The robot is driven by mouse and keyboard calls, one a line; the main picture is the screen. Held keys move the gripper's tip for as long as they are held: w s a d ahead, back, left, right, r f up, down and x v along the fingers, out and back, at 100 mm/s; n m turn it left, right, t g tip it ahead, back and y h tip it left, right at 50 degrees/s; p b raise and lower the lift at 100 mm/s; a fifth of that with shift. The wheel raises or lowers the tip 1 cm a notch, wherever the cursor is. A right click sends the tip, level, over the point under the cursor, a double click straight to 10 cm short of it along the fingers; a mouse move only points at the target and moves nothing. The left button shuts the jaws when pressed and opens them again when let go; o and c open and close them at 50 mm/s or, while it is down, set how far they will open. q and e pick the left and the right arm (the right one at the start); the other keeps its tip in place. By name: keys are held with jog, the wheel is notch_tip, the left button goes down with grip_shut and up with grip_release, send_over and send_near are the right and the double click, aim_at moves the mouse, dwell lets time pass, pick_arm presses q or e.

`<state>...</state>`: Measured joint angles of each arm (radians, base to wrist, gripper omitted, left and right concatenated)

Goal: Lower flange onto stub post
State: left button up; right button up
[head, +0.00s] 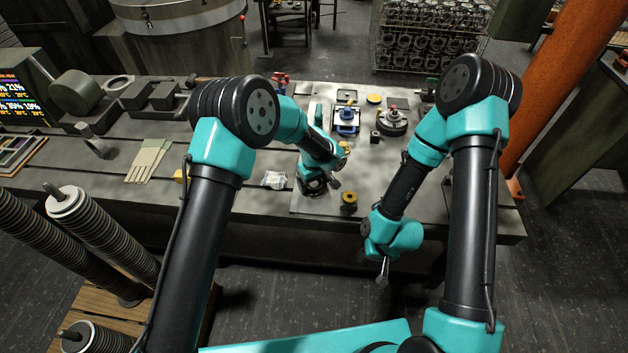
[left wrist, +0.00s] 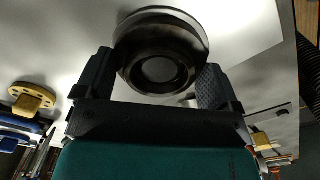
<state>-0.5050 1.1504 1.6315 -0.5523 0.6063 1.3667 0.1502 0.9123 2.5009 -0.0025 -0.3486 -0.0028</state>
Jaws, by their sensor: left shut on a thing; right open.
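My left gripper (left wrist: 158,82) is shut on the dark round flange (left wrist: 150,29), with one finger on each side of its rim. A pale grey circle shows at the flange's middle. In the head view my left gripper (head: 322,187) is over the light worktop, with the dark flange (head: 311,188) low at its tip. I cannot tell whether the flange touches anything below. I cannot make out the stub post for certain; the flange and gripper may hide it. My right gripper (head: 383,274) is open and empty, hanging in front of the bench's front edge.
A yellow-topped part (head: 349,199) stands close to the right of my left gripper. A blue fixture (head: 347,120) and a dark round casting (head: 391,121) stand farther back. A crumpled white item (head: 275,180) lies to the left. Worktop between right-hand parts and front edge is mostly clear.

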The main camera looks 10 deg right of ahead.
pick_arm(q)
jog(key=o, duration=1)
jog(key=shift+c, duration=0.2)
notch_tip(320, 180, up, 17)
jog(key=shift+r, duration=0.2)
dwell(0.4)
jog(key=s+a+f+h, duration=0.1)
jog(key=s+a+f, duration=0.1)
jog(key=a+f, duration=0.3)
jog(key=s+a+f+m+h, duration=0.1)
jog(key=s+a+f, duration=0.2)
jog(key=a+f, duration=0.3)
jog(key=s+a+f+h, duration=0.1)
jog(key=s+a+f, duration=0.2)
jog(key=a+f, duration=0.3)
jog(key=shift+s+a+f+m+g, duration=0.2)
jog(key=shift+f+m+g, duration=0.15)
jog(key=shift+m+g, duration=0.05)
jog(key=s+a+f, duration=0.3)
jog(key=s+a, duration=0.4)
jog(key=s, duration=0.2)
jog(key=s+a+f+t, duration=0.1)
jog(key=s+a+f, duration=0.2)
jog(key=s+a, duration=0.4)
jog(key=shift+s+a+f+m+t+h, duration=0.15)
jog(key=shift+s+f+m+t+h, duration=0.2)
jog(key=shift+s, duration=0.5)
